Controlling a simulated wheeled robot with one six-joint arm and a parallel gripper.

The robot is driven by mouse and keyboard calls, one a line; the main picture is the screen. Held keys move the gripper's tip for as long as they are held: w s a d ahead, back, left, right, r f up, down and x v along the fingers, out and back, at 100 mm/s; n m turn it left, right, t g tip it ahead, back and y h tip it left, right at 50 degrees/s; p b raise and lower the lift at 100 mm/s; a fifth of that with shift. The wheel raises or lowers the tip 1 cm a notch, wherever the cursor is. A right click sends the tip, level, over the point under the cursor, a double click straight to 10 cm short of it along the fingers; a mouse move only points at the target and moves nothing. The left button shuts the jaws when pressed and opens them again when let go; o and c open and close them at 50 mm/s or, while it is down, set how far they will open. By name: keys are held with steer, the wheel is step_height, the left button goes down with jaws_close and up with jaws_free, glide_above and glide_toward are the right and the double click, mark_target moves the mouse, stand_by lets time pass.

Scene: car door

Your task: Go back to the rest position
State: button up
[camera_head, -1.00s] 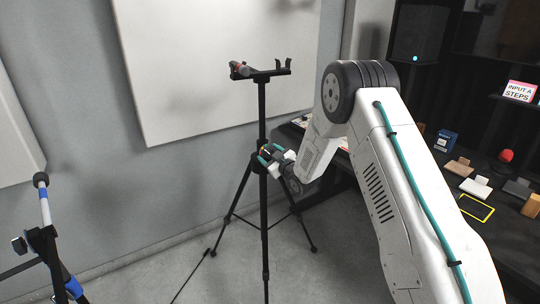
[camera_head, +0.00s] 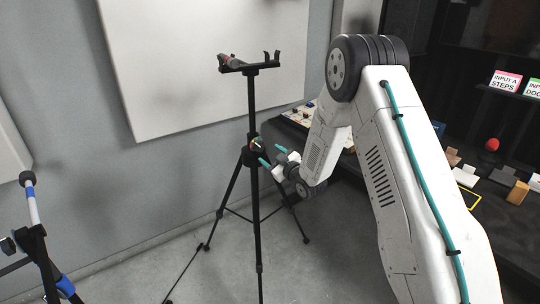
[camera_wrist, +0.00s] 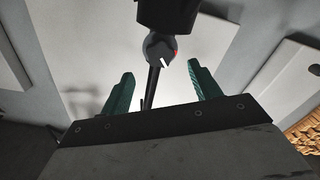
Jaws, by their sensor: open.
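My gripper (camera_head: 272,157) has two teal fingers, spread apart and empty. In the head view it is just right of the black tripod stand (camera_head: 253,200), at the height of the stand's middle joint. In the wrist view the gripper (camera_wrist: 160,90) is open, with a round grey knob (camera_wrist: 160,48) of the stand beyond and between the fingertips. The fingers look apart from the knob. A red and dark object (camera_head: 229,62) lies at the left end of the stand's top bracket (camera_head: 262,66).
A second stand (camera_head: 38,240) with blue parts is at the lower left. A dark desk (camera_head: 515,240) with small blocks and a red ball-shaped item (camera_head: 491,144) is at the right. A white panel (camera_head: 190,90) hangs on the wall. Grey floor (camera_head: 330,240) is free around the tripod.

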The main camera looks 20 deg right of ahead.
steer(key=s+d+f+m+g+h, duration=0.25)
steer(key=f+g, duration=0.25)
steer(key=f, duration=0.4)
steer(key=s+d+r+m+g+h, duration=0.1)
steer(key=s+d+m+g+h, duration=0.2)
steer(key=s, duration=0.4)
steer(key=s+a+r+m+g, duration=0.1)
steer(key=s+r+g, duration=0.1)
steer(key=s+r, duration=0.7)
steer(key=s+a+r+m+g, duration=0.1)
steer(key=s+r, duration=0.9)
steer(key=s, duration=1)
steer(key=s+a+r+m+g, duration=0.1)
steer(key=s+a+r+g, duration=0.2)
steer(key=s+r, duration=0.6)
steer(key=s+g, duration=0.1)
steer(key=s, duration=0.4)
steer(key=shift+s+a+r+g, duration=0.15)
steer(key=shift+s+r+g, duration=0.05)
steer(key=shift+s+g, duration=0.2)
